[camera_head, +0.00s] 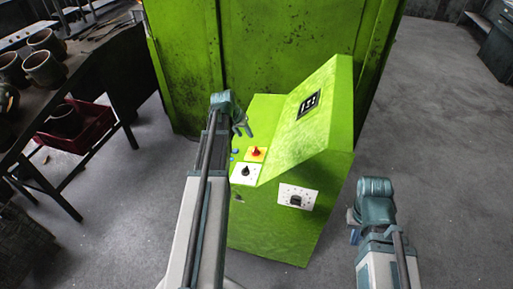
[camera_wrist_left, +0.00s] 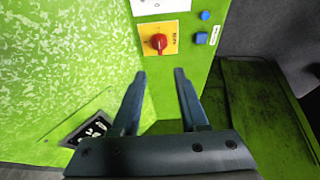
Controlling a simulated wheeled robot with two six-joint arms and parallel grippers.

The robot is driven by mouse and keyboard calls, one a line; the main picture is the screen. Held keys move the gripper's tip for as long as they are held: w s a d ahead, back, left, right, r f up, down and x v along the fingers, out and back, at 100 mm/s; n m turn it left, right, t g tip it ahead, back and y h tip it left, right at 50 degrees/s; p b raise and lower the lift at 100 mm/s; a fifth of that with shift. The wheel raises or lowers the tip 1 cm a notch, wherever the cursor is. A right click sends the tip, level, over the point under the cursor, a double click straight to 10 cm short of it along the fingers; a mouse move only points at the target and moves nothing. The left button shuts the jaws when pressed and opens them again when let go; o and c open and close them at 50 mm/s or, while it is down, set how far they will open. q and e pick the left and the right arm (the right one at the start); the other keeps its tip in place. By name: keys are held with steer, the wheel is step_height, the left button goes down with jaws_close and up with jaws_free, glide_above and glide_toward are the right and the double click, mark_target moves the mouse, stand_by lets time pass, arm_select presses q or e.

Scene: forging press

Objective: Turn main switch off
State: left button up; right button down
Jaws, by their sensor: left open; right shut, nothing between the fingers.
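A red rotary knob (camera_head: 256,153) on a yellow plate, which looks like the main switch, sits on the sloped top of the green control console (camera_head: 275,225). In the left wrist view the red knob (camera_wrist_left: 158,42) shows just beyond my fingertips. My left gripper (camera_head: 243,128) is over the console, behind the red knob in the head view. It is open and empty; in the left wrist view its two fingers (camera_wrist_left: 160,78) stand apart, not touching the knob. My right gripper (camera_head: 353,232) is shut and empty, right of the console above the floor.
A black knob (camera_head: 245,171) on a white plate sits just in front of the red one. Blue buttons (camera_wrist_left: 201,38) are beside it. Another black knob (camera_head: 296,201) is on the console's front. A table with pots (camera_head: 45,68) stands left; floor at right is clear.

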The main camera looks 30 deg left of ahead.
mark_target(254, 149)
arm_select(q)
steer(key=b+x, duration=1.2)
steer(key=x, duration=0.1)
steer(key=shift+w+f, duration=0.15)
steer(key=shift+f, duration=0.2)
jaws_close()
